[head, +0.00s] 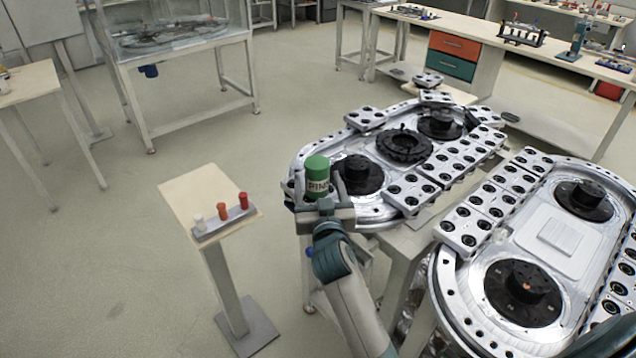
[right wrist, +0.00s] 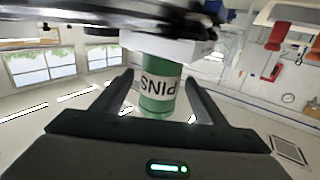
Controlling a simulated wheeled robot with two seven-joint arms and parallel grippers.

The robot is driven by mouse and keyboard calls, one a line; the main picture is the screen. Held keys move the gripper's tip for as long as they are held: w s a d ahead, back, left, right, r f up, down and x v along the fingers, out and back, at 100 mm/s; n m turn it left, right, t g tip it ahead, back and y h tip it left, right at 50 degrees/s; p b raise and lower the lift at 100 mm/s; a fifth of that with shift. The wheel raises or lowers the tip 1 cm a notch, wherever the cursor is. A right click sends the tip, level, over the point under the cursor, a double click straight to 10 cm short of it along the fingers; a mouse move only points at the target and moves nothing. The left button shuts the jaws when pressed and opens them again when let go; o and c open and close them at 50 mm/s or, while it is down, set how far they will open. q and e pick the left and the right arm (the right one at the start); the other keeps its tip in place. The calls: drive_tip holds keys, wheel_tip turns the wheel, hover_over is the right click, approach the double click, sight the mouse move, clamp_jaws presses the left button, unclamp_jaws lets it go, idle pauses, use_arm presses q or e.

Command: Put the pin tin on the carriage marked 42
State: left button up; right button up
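The pin tin (head: 317,177) is a green can with a pale label reading PINS. It is upright at the near left end of the left ring track. My right gripper (head: 318,196) reaches up to it from below in the head view. In the right wrist view, which is upside down, the tin (right wrist: 160,88) stands against a pale block (right wrist: 165,46), seemingly a carriage. The fingers lie either side of the tin, with gaps showing, so the gripper (right wrist: 160,85) looks open. No 42 can be read on any carriage. My left gripper is not in view.
The left track (head: 375,212) carries several silver carriages (head: 408,193) and black hubs. A second track (head: 455,290) stands at right. A small stand (head: 185,190) holding white, orange and red pegs is at left. Open floor lies further left.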

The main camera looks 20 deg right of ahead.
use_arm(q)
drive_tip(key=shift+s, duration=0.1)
use_arm(e)
drive_tip(key=shift+r, duration=0.15)
drive_tip(key=shift+s+a, duration=0.1)
drive_tip(key=shift+s, duration=0.2)
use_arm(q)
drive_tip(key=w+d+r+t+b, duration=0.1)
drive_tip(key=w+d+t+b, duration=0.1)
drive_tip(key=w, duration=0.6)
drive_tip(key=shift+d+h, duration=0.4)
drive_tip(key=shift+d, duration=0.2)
use_arm(e)
drive_tip(key=v, duration=1.1)
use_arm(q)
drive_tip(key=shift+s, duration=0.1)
use_arm(e)
drive_tip(key=shift+s, duration=0.15)
drive_tip(key=shift+a, duration=0.1)
